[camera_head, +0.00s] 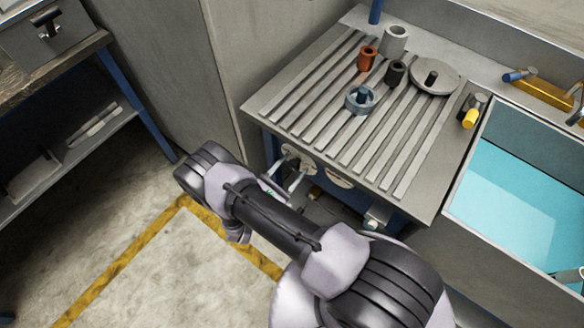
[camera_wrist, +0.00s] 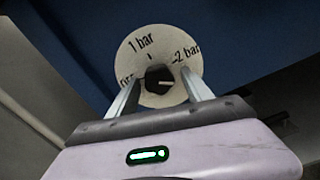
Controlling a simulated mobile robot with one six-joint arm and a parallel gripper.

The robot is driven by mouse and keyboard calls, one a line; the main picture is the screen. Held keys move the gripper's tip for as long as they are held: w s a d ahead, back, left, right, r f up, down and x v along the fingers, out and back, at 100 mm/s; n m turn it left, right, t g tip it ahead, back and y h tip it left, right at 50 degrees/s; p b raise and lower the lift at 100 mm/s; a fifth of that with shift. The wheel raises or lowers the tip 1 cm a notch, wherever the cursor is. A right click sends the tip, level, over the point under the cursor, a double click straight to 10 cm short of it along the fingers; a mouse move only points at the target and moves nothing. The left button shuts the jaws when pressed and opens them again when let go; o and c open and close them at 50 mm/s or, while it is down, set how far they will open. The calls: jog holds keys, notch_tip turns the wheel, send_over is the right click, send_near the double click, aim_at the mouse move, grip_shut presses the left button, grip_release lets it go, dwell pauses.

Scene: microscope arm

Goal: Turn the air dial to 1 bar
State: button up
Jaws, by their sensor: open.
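The air dial (camera_wrist: 150,45) is a round pale disc with a black knob (camera_wrist: 158,75) at its centre. "1 bar" is printed at its upper left and "2 bar" at its right; a label at the left edge is partly hidden by a finger. A white mark on the knob points right, below the "2 bar" label and away from "1 bar". My gripper (camera_wrist: 162,86) is open, with one finger on each side of the knob; I cannot tell whether they touch it. In the head view, my gripper (camera_head: 284,183) is at the left disc (camera_head: 297,153) under the slatted table's front edge.
The slatted table (camera_head: 262,108) above bears several cylindrical parts and a round plate (camera_head: 434,76). A turquoise sink (camera_head: 515,190) is at the right. The floor at the left is clear.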

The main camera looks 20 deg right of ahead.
jog(key=shift+w+d, duration=0.1)
grip_shut()
